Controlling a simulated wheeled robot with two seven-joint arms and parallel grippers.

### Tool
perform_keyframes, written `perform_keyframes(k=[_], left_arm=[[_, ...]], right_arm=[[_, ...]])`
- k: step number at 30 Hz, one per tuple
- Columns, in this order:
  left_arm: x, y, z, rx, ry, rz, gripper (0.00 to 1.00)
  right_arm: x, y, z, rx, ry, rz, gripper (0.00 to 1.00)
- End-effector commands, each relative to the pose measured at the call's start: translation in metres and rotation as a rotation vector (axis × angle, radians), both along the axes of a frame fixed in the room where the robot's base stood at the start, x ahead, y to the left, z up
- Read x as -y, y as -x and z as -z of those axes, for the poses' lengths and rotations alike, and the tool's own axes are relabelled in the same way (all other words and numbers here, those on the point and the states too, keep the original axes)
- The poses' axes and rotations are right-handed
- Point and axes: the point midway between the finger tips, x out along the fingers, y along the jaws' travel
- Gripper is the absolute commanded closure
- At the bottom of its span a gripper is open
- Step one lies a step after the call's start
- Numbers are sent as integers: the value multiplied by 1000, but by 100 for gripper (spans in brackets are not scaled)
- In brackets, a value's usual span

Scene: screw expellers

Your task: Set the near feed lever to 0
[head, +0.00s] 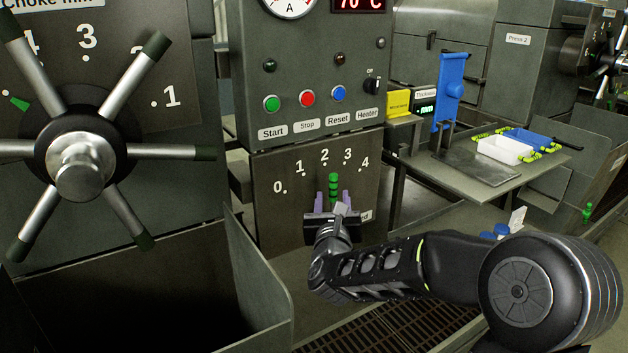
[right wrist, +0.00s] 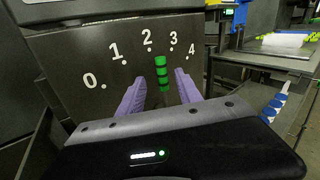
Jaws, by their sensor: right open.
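The near feed lever has a green ribbed handle (head: 333,187) on a grey panel (head: 270,220) with a dial marked 0 to 4. The handle points up, between the 2 and 3 marks. In the right wrist view the handle (right wrist: 161,74) stands between the two purple fingers. My right gripper (head: 333,200) is open, its fingers apart on either side of the lever. In the right wrist view my right gripper (right wrist: 160,90) shows a gap on both sides of the handle. The lever's lower part is hidden behind the gripper. My left gripper is not in view.
A choke handwheel (head: 78,167) with several spokes stands at the left. Above the dial is a control panel (head: 320,75) with buttons and a heater knob. A metal chute wall (head: 262,265) rises left of my arm. A side table (head: 550,172) with trays is at the right.

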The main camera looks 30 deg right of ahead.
Motion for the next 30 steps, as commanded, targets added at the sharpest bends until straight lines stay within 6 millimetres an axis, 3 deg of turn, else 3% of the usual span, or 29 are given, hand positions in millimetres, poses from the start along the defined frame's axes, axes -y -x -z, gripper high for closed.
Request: perform_keyframes(k=[5, 17, 30], left_arm=[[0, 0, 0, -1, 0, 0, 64], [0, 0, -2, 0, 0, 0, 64], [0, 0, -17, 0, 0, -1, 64]], right_arm=[[0, 0, -1, 58, -76, 3, 59], [4, -5, -1, 57, -77, 2, 59], [38, -54, -1, 55, -79, 1, 59]])
